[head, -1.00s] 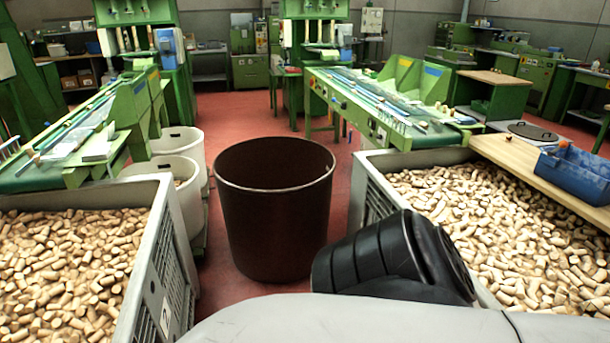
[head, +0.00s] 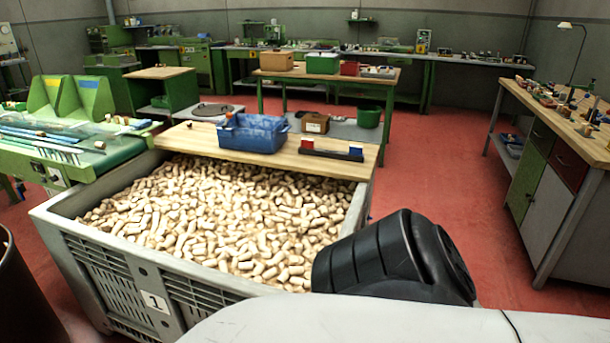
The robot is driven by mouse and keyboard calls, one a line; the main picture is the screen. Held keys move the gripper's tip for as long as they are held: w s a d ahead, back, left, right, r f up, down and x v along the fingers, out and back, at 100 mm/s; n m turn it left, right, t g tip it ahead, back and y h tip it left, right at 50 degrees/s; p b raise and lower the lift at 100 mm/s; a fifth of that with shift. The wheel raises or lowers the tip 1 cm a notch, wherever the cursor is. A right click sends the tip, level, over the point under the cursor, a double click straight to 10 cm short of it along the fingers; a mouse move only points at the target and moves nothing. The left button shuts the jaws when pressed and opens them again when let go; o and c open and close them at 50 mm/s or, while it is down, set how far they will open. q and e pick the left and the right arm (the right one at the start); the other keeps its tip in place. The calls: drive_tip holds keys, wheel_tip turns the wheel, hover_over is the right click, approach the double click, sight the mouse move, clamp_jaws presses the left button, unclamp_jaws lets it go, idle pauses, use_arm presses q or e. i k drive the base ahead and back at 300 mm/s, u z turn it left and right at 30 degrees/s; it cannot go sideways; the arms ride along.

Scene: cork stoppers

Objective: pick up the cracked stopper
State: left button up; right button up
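A large grey crate (head: 140,262) full of pale cork stoppers (head: 215,215) stands in front of me, left of centre. The stoppers lie heaped at all angles, and I cannot tell a cracked one among them. A few small things, perhaps stoppers, lie on the green conveyor machine (head: 60,140) at the left, too small to judge. Neither of my grippers is in view.
A wooden board (head: 180,138) lies across the crate's back edge, bearing a blue bin (head: 262,137) and a small red, blue and black holder (head: 331,150). A workbench (head: 560,115) stands right, a green-legged table (head: 330,78) behind. Red floor (head: 440,170) between them is clear.

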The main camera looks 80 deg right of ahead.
sight(306, 225)
drive_tip(key=z, duration=0.25)
drive_tip(key=i, duration=2.05)
drive_tip(key=z, duration=2.55)
